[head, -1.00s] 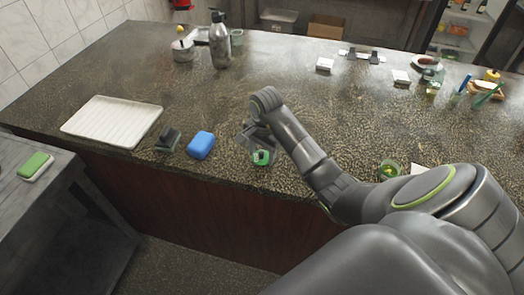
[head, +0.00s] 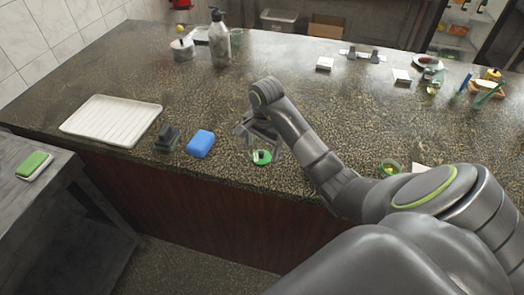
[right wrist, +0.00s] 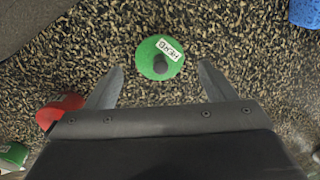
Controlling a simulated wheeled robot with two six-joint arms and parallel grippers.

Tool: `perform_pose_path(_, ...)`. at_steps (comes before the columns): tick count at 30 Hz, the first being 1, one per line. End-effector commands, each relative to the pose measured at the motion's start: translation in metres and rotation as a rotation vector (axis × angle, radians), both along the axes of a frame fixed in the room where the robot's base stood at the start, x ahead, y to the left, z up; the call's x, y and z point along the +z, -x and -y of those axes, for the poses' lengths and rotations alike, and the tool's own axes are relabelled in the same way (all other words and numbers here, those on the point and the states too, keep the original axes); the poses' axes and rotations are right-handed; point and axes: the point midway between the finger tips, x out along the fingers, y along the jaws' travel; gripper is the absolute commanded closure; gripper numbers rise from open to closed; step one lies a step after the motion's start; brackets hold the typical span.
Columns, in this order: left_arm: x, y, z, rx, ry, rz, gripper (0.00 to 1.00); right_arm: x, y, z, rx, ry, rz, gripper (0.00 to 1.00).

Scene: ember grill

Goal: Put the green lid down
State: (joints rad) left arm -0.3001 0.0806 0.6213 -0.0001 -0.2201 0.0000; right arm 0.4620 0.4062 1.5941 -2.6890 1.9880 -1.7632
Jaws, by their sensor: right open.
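The round green lid (head: 262,157) lies on the speckled counter near its front edge. In the right wrist view the lid (right wrist: 147,57) shows a dark round knob and a white label reading "HERB", turned upside down. My right gripper (head: 262,136) is just above the lid. In the right wrist view its two fingers are spread wide, with the lid between and a little beyond their tips, apart from both. It holds nothing. My left gripper is not in view.
A blue block (head: 201,143) and a dark block (head: 167,138) stand left of the lid, then a white ribbed tray (head: 110,100). A red thing (right wrist: 62,107) shows beside a finger in the right wrist view. The counter behind the lid is clear.

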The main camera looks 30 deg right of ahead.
Motion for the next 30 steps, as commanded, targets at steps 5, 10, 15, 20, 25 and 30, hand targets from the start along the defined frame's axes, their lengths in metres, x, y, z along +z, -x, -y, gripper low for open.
perform_pose_path(5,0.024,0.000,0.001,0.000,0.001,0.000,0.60,0.033,0.001,0.001,-0.001,0.001,0.001,0.23)
perform_pose_path(10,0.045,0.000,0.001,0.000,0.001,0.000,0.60,0.053,0.002,0.001,-0.001,0.001,0.000,0.23)
perform_pose_path(15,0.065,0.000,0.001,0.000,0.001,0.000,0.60,0.073,0.003,0.001,-0.001,0.001,0.000,0.23)
perform_pose_path(20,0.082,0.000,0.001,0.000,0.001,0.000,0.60,0.090,0.004,0.002,-0.001,0.000,0.000,0.23)
perform_pose_path(25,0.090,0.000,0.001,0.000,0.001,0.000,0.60,0.098,0.005,0.002,-0.001,0.000,0.000,0.23)
perform_pose_path(30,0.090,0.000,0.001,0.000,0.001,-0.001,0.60,0.097,0.005,0.002,-0.001,0.000,0.000,0.23)
